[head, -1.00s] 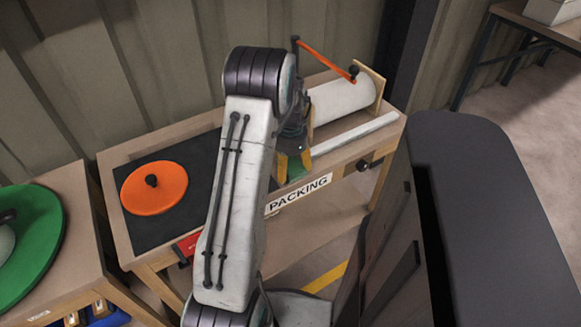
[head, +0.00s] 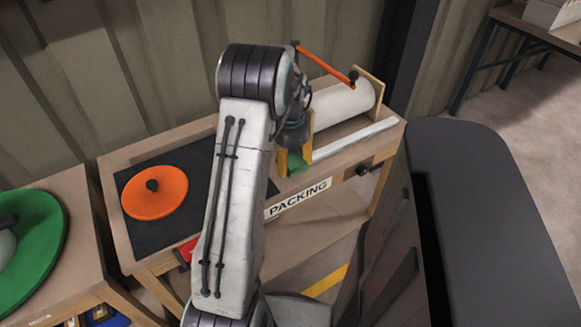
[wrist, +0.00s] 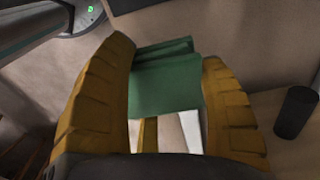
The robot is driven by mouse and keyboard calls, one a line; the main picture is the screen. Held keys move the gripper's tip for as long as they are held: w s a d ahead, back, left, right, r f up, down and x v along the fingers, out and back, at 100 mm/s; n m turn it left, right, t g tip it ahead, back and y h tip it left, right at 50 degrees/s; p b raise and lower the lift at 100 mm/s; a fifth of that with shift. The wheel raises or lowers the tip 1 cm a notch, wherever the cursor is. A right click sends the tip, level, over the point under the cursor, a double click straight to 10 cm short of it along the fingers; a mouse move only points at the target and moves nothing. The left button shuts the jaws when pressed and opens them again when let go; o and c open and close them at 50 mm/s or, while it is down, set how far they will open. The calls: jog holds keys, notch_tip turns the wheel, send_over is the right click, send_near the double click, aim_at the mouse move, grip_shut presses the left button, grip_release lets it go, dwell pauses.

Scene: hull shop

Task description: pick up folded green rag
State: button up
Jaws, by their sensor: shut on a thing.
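The folded green rag (wrist: 166,80) sits between the two yellow fingers of my gripper (wrist: 170,95) in the wrist view, with its folded layers showing at the top. In the head view my gripper (head: 296,157) is over the right part of the packing bench (head: 335,203), near its front edge. Part of the rag shows green between the fingers (head: 296,164). My gripper is shut on the rag. My arm hides part of the bench, and I cannot tell how far the rag is above the top.
A white roll (head: 342,102) with an orange-handled bar (head: 325,63) stands behind my gripper, and a pale strip (head: 355,138) lies beside it. An orange disc (head: 155,192) lies on a black mat (head: 150,232) at left. A dark knob (head: 362,170) juts from the bench front.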

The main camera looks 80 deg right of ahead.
jog(key=s+a+r, duration=0.6)
jog(key=s, duration=0.3)
jog(key=shift+s+a+r+p, duration=0.25)
jog(key=shift+a+r+p, duration=0.05)
jog(key=shift+a+r, duration=0.05)
